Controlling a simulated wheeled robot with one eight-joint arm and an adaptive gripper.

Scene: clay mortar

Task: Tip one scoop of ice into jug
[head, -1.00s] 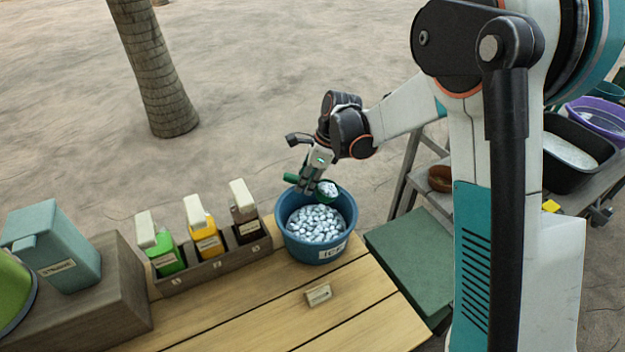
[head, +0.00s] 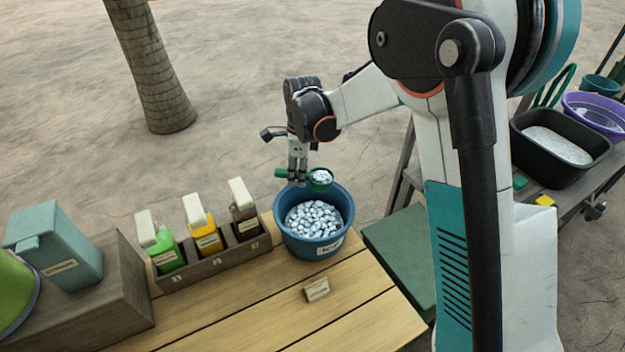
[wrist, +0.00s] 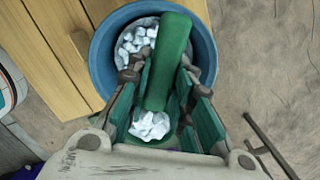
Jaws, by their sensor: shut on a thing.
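My gripper (head: 292,177) is shut on the green handle of a scoop (head: 321,179). The scoop's round bowl holds a heap of white ice and looks level, just above the far rim of the bucket. In the wrist view, the scoop's handle (wrist: 171,62) runs between my fingers and ice (wrist: 151,127) fills the bowl. The blue bucket (head: 317,248) stands on the wooden table, full of ice cubes (head: 312,218). No vessel is plainly marked as the jug; a teal box-shaped container (head: 62,250) with a label stands at the left.
A wooden rack (head: 215,262) left of the bucket holds green, yellow and brown bottles. A small label block (head: 317,289) lies in front of the bucket. A green curved vessel (head: 14,295) is cut off at the left edge. Black (head: 562,172) and purple (head: 600,112) tubs stand right.

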